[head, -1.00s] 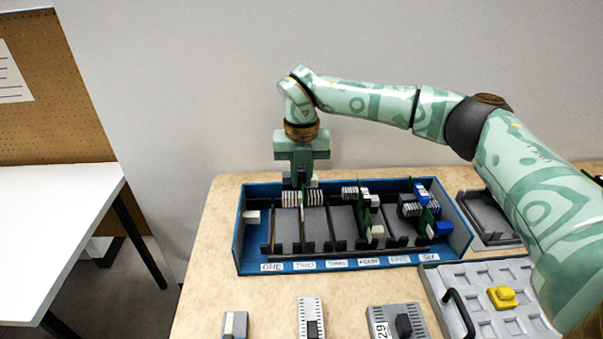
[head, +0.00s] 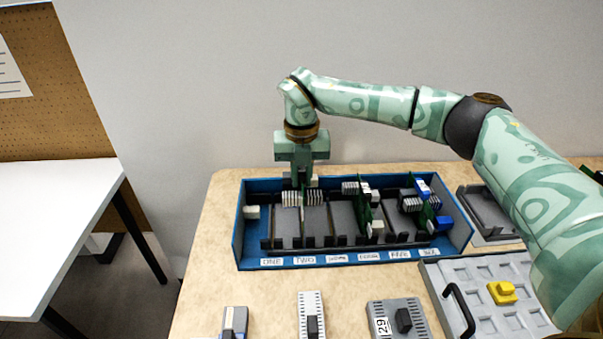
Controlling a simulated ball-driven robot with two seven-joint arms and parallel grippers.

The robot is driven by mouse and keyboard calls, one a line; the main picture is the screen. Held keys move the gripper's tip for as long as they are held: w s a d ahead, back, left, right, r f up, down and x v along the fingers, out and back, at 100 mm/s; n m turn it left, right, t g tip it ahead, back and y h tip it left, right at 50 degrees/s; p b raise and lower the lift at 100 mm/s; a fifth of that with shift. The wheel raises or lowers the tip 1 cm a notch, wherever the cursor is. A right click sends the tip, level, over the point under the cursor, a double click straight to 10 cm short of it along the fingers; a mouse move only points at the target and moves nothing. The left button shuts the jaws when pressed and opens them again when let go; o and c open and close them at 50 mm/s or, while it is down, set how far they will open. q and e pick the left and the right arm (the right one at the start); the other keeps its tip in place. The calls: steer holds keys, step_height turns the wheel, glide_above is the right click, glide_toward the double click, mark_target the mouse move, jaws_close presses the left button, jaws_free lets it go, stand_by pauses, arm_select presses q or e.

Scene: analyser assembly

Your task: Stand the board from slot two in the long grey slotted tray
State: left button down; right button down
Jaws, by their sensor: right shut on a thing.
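A blue open-topped case (head: 240,238) stands on the table, with slots labelled ONE to SIX along its front. My right gripper (head: 302,183) points straight down at its back edge, above slot two. It is shut on the top of a thin green board (head: 303,205), which stands upright in the case with pale ribbed blocks at its sides. The gripper partly hides the board's upper end. A dark grey tray (head: 500,239) lies to the right of the case, partly hidden by my right arm. My left gripper is not in view.
Other green boards (head: 362,204) stand upright in the case farther right. A light grey compartment tray (head: 433,272) with a black handle and a yellow block (head: 502,292) is at front right. Several grey modules (head: 397,317) line the front. The table's left strip is clear.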

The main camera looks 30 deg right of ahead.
steer(key=shift+f+b, duration=0.65)
steer(key=shift+f, duration=2.45)
stand_by(1.1)
steer(key=c, duration=1.2)
jaws_free()
steer(key=shift+o, duration=0.2)
steer(key=shift+r+p, duration=0.2)
steer(key=shift+p, duration=0.25)
steer(key=shift+r+p, duration=1.65)
steer(key=shift+r, duration=0.1)
